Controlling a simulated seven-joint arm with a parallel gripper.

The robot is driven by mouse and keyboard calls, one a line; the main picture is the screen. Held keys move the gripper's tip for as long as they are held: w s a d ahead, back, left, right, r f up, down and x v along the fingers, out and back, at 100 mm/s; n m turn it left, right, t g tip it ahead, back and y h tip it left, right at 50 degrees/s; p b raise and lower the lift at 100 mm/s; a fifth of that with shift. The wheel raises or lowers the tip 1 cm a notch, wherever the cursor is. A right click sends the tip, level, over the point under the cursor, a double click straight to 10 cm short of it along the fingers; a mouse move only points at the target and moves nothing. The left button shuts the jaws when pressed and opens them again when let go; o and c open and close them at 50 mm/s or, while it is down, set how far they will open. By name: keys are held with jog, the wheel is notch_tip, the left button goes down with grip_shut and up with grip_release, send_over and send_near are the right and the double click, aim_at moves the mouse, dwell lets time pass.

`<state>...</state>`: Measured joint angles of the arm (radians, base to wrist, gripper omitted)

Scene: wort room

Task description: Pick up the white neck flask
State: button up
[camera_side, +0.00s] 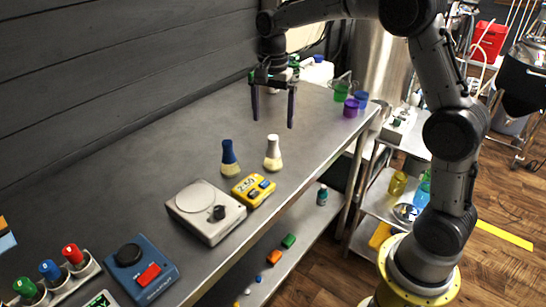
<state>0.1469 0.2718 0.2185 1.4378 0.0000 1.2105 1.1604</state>
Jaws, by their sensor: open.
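The white neck flask (273,153) stands upright on the grey bench, with a white neck and a pale yellowish lower body. A similar flask with a blue neck (229,158) stands just to its left, a small gap apart. My gripper (272,120) hangs above the bench with its two dark fingers pointing down. It is open and empty. In the picture its fingertips are above the white neck flask and apart from it. How far the gripper is from the flask in depth is hard to tell from this one view.
A yellow timer (253,190) and a white scale (206,211) sit in front of the flasks. Purple (351,107) and green (341,92) beakers stand at the far right end. A blue device (142,275) is near left. The bench left of the flasks is clear.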

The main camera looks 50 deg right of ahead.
aim_at(273, 156)
notch_tip(273, 156, down, 14)
jog(key=shift+r, duration=0.1)
dwell(0.5)
jog(key=c, duration=1.5)
jog(key=shift+c, duration=0.3)
jog(key=shift+r, duration=0.1)
